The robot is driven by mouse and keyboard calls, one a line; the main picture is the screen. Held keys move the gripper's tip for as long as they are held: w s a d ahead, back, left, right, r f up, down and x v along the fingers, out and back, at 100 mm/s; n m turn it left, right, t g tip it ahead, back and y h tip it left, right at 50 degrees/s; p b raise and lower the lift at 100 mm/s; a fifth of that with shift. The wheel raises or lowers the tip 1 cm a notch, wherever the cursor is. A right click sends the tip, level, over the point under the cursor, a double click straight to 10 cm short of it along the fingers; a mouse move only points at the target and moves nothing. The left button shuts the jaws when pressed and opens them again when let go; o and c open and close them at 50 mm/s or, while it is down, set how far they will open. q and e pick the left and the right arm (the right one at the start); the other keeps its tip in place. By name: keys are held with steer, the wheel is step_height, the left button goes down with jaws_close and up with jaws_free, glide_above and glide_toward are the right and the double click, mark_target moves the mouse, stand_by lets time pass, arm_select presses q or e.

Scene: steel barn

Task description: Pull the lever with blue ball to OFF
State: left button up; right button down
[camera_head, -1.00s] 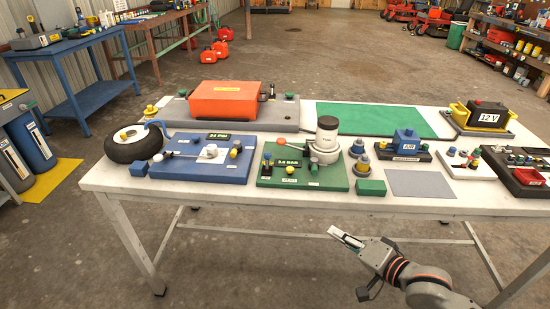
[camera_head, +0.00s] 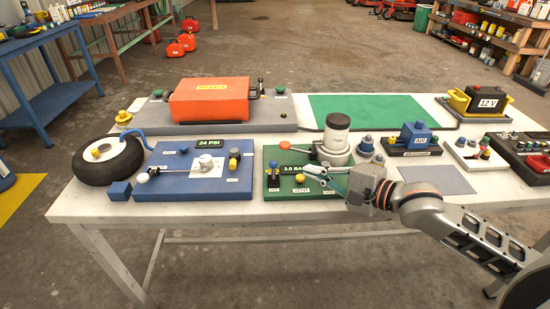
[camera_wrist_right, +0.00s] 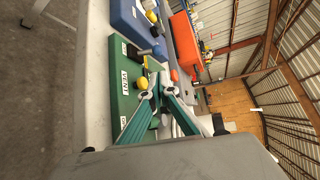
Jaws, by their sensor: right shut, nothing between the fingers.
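The lever with the blue ball (camera_head: 273,165) stands on a black base at the left of the green board (camera_head: 262,193). The ball is small, and I cannot read its exact position against the labels. In the right wrist view, the black lever base (camera_wrist_right: 138,52) shows beyond a yellow button. My right gripper (camera_head: 308,174) is shut and empty over the front of the green board, right of the lever and apart from it. Its fingertips (camera_wrist_right: 155,93) are close to the yellow button (camera_wrist_right: 143,83) by the VENT label. My left gripper is out of view.
A white-grey canister (camera_head: 336,140) stands on the board behind my gripper. The blue board (camera_head: 190,185) lies to the left, with a narrow white gap of table between.

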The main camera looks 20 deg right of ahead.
mark_target(273, 171)
steer(key=shift+w+a+f, duration=0.1)
steer(key=shift+w+a, duration=0.15)
steer(key=shift+w, duration=0.2)
steer(key=b+x, duration=0.2)
steer(key=x, duration=0.5)
steer(key=shift+w+a+f, duration=0.15)
steer(key=shift+w, duration=0.15)
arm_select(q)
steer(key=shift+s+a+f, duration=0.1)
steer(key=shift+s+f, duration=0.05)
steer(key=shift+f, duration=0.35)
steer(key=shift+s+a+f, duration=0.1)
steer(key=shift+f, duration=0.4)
arm_select(e)
steer(key=shift+w+a+f, duration=0.1)
steer(key=shift+w+a, duration=0.2)
steer(key=shift+w, duration=0.25)
